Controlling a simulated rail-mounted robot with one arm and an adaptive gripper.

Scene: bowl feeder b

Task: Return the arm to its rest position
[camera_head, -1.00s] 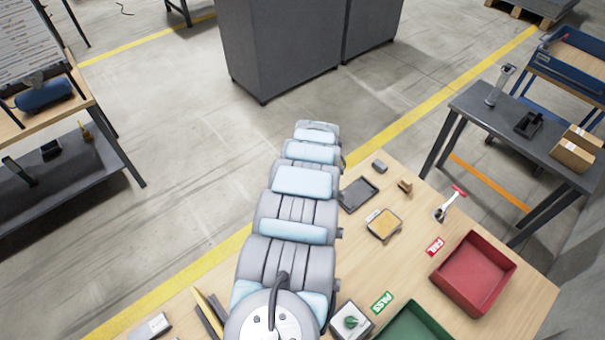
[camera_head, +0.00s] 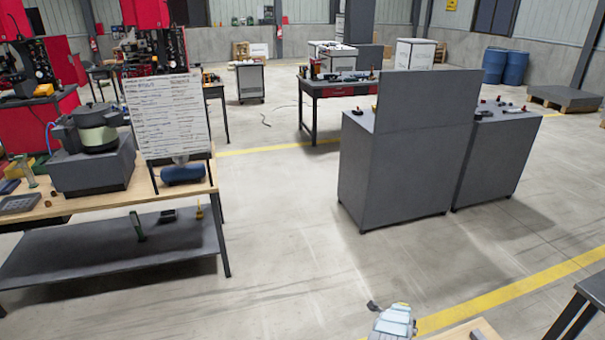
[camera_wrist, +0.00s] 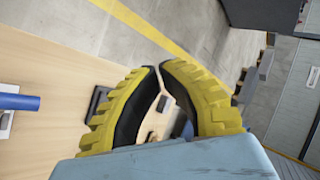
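My gripper (camera_wrist: 159,68) shows in the wrist view, with two yellow ribbed fingers and black inner pads. Its fingertips meet or nearly meet, and I see nothing held in the small gap behind them. Part of my arm (camera_head: 394,322) shows at the bottom of the head view, right of centre. Most of the arm is out of the frame.
In the wrist view, a wooden tabletop (camera_wrist: 50,65) lies at left, with a blue cylindrical thing (camera_wrist: 18,101) on it. In the head view, a bowl feeder (camera_head: 92,150) stands on a bench at left. Grey cabinets (camera_head: 410,160) stand beyond open floor.

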